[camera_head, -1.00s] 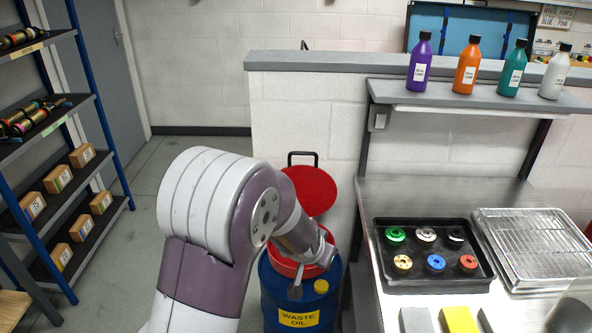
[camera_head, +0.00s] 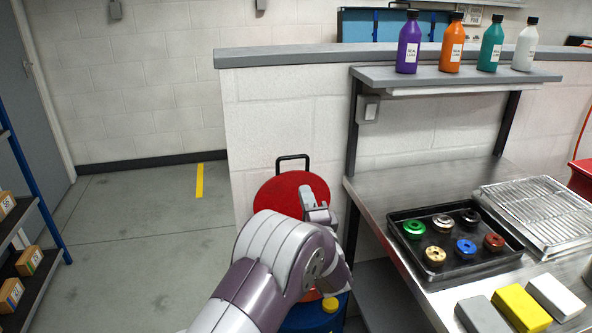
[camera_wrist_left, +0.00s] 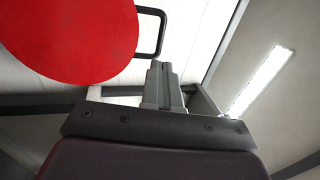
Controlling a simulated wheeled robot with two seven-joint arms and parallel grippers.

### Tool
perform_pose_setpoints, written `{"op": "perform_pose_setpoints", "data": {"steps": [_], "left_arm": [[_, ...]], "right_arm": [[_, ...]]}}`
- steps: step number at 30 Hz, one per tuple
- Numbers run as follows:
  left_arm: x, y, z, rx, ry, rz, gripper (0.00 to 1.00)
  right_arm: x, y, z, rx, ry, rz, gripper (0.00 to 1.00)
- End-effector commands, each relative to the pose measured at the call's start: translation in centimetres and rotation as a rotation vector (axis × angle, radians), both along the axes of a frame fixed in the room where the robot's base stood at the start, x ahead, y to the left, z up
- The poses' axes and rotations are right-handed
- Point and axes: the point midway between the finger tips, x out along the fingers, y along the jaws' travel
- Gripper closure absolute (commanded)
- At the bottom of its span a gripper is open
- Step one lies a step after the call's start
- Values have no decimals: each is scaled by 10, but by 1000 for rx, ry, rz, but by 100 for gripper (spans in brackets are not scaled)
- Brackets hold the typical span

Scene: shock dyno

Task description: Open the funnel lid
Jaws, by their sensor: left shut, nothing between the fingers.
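The red funnel lid (camera_head: 277,193) stands raised, tilted up against the white block wall, with its black handle (camera_head: 293,163) at the top. It also shows as a red disc in the left wrist view (camera_wrist_left: 70,35). The blue waste oil drum (camera_head: 327,318) with a yellow cap (camera_head: 330,304) is mostly hidden behind my left arm. A little of the red funnel shows above it. My left gripper (camera_head: 316,200) is in front of the lid's right edge, pointing up, its fingers together and empty. The fingers also show in the left wrist view (camera_wrist_left: 160,85). My right gripper is not in view.
A steel bench (camera_head: 425,278) stands to the right, with a black tray (camera_head: 462,262) of coloured parts, a wire rack (camera_head: 540,215) and blocks. Several bottles stand on the shelf (camera_head: 455,76) above. A shelf unit (camera_head: 35,235) is at left. The floor between is clear.

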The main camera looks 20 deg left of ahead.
Motion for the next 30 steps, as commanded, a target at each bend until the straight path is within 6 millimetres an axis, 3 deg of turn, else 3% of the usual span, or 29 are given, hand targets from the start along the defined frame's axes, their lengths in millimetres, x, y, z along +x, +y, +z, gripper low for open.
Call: {"op": "perform_pose_setpoints", "data": {"steps": [6, 13, 28, 30], "left_arm": [[37, 29, 11, -1, -1, 1, 100], [67, 51, 20, -1, 0, -1, 100], [77, 59, 24, -2, 1, -2, 100], [79, 61, 28, -7, 8, -2, 100]], "right_arm": [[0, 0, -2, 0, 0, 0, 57], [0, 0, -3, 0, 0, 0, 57], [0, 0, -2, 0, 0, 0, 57], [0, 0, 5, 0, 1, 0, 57]]}}
